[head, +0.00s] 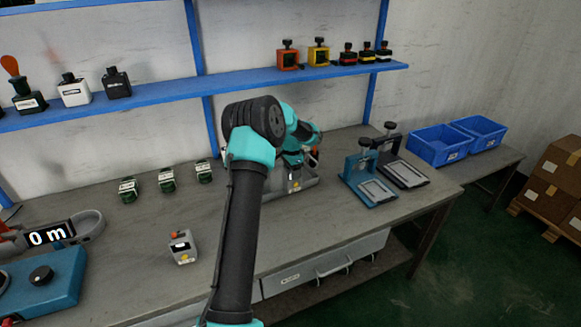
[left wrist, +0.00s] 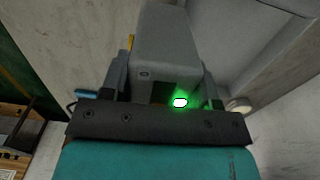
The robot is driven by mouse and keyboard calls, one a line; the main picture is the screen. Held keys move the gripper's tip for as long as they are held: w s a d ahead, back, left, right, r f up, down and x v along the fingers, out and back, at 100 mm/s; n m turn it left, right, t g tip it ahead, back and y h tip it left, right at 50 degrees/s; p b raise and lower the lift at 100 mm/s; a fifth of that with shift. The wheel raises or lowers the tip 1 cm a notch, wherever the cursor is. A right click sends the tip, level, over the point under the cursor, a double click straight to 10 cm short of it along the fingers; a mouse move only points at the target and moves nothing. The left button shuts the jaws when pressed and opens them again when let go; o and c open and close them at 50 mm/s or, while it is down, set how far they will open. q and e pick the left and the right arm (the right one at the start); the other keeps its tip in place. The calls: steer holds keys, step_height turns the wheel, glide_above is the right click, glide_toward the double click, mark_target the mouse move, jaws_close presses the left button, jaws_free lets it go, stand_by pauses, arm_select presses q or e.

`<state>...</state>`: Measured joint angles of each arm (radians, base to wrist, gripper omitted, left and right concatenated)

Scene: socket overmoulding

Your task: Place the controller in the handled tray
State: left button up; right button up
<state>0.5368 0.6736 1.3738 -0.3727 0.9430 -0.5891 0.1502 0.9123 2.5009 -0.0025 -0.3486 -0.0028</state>
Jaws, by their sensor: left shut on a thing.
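My left gripper (head: 293,166) is over the grey tray (head: 305,186) on the bench, with its jaws pointing down. In the left wrist view the jaws are shut on a grey box-shaped controller (left wrist: 168,45) with a lit green lamp, one finger on each side. In the head view only a small part of this controller (head: 294,184) shows below the gripper. I cannot tell whether it touches the tray floor. My arm hides the tray's left part. The tray's pale surface also fills the upper right of the left wrist view (left wrist: 235,35). My right gripper is not in view.
A similar grey-white device (head: 183,248) stands on the bench left of my arm. Several small green-black parts (head: 166,180) stand further back. A blue clamp fixture (head: 370,185) and a black one (head: 402,168) stand right of the tray. A blue shelf (head: 235,82) runs above.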

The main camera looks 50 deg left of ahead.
arm_select(q)
steer(key=w+a+f, duration=0.1)
steer(key=w+a, duration=0.5)
steer(key=a, duration=0.2)
steer(key=shift+w, duration=0.35)
steer(key=shift+d, duration=0.1)
steer(key=shift+f, duration=1.75)
steer(key=shift+f, duration=0.1)
steer(key=o, duration=1)
step_height(320, 180, up, 12)
